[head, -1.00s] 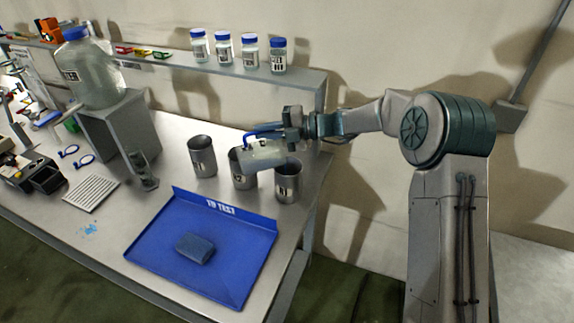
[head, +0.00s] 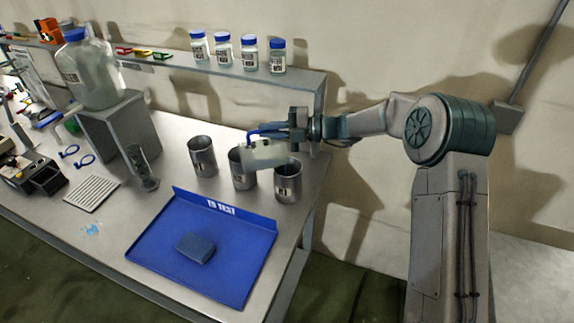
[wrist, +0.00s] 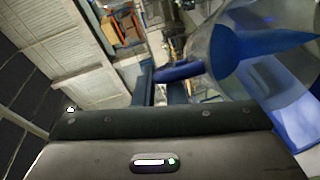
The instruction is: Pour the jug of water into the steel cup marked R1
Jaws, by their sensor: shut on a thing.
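The clear jug (head: 265,155) with a blue handle hangs tilted above the row of steel cups. It covers part of the middle cup (head: 243,177) and sits near the rim of the right cup (head: 288,185), whose label appears to read R1. A third steel cup (head: 203,158) stands to the left. My gripper (head: 293,128) is shut on the jug's handle, which shows blue between my fingers in the wrist view (wrist: 180,72). The jug's clear body (wrist: 205,45) is beside it there. The cups' insides are mostly hidden, and I see no clear stream of water.
A shelf (head: 190,72) with several blue-capped jars runs behind. A large bottle (head: 90,75) stands on a grey block (head: 125,125) at left.

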